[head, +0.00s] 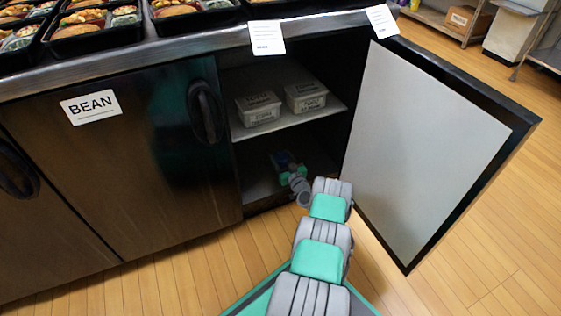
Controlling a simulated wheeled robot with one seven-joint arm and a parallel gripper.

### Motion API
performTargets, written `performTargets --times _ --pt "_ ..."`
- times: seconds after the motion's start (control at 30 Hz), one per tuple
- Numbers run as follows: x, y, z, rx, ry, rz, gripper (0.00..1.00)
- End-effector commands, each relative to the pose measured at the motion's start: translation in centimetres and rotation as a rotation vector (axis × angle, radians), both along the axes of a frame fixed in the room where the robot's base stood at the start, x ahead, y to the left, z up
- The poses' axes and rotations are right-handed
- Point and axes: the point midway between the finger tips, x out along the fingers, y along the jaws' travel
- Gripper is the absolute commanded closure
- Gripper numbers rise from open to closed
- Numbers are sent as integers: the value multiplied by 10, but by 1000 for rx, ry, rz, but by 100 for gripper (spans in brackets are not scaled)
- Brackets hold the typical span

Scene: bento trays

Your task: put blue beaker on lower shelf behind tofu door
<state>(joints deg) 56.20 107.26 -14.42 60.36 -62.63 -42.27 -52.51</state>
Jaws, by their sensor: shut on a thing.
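My arm reaches into the open cabinet, and my gripper (287,166) is low inside it, over the lower shelf (256,184). It is shut on a small dark blue thing, the blue beaker (280,158), which is mostly hidden and in shadow. I cannot tell whether the beaker touches the shelf. The cabinet door (425,140) stands wide open to the right, its pale inner face towards me. Its outer label is not visible.
The upper shelf (290,122) holds two lidded white containers (259,108) (306,97). Left of the opening is a shut door with a BEAN label (91,107). Bento trays (85,32) line the counter above. The wooden floor (190,270) is clear.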

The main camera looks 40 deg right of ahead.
Motion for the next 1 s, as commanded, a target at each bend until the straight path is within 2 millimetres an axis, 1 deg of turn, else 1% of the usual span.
performTargets --times 0.1,0.23,0.27,0.5,0.73,0.83,0.87,0.93,1.0 --pt "0 0 2 0 -1 0 85" --pt "0 0 -2 0 0 0 85" --pt "0 0 -2 1 1 0 39" --pt "0 0 -2 0 0 1 20" --pt "0 0 -2 0 0 1 19" --pt "0 0 2 0 -1 1 19" --pt "-3 1 3 2 1 0 19" --pt "-15 3 4 5 3 -2 19" --pt "-32 7 7 6 3 -4 19"
